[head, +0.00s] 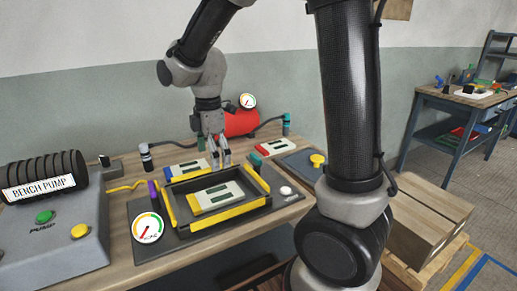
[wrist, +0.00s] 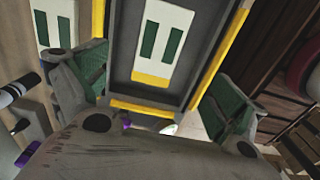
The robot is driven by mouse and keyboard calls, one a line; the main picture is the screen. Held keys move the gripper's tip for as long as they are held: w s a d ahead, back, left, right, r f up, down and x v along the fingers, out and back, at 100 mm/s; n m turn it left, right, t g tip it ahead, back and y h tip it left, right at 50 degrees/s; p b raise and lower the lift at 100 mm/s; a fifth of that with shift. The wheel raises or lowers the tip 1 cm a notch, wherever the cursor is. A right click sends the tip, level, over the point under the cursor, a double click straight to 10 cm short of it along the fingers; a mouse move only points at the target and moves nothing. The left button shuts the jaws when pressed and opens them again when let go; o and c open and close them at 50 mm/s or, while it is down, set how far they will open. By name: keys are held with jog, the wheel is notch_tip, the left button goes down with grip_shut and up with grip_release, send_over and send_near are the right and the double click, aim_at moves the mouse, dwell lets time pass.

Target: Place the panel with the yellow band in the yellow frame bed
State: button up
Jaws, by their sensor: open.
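The panel with the yellow band (head: 219,194) is pale with green strips and lies inside the yellow frame bed (head: 233,211). My gripper (head: 221,158) is open and empty above the back edge of the bed. In the wrist view its green-padded fingers (wrist: 160,92) are spread apart, with nothing between them.
A blue-banded panel (head: 188,168) lies behind the bed and a red-banded panel (head: 272,147) lies to the right. A gauge (head: 148,228) stands at the bed's front left. A pump box (head: 55,232) fills the bench's left, and a red tank (head: 241,123) stands behind.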

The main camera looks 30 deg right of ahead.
jog(key=s+d+r+m+t, duration=0.2)
jog(key=s+d+r+m, duration=0.3)
jog(key=s+d+m, duration=0.2)
jog(key=s+d+r+m+t, duration=0.2)
jog(key=s+d+r+m, duration=0.3)
jog(key=s+m, duration=0.5)
jog(key=s+d, duration=0.2)
jog(key=shift+d+r+m, duration=0.2)
jog(key=shift+d+m, duration=0.15)
jog(key=shift+m, duration=0.05)
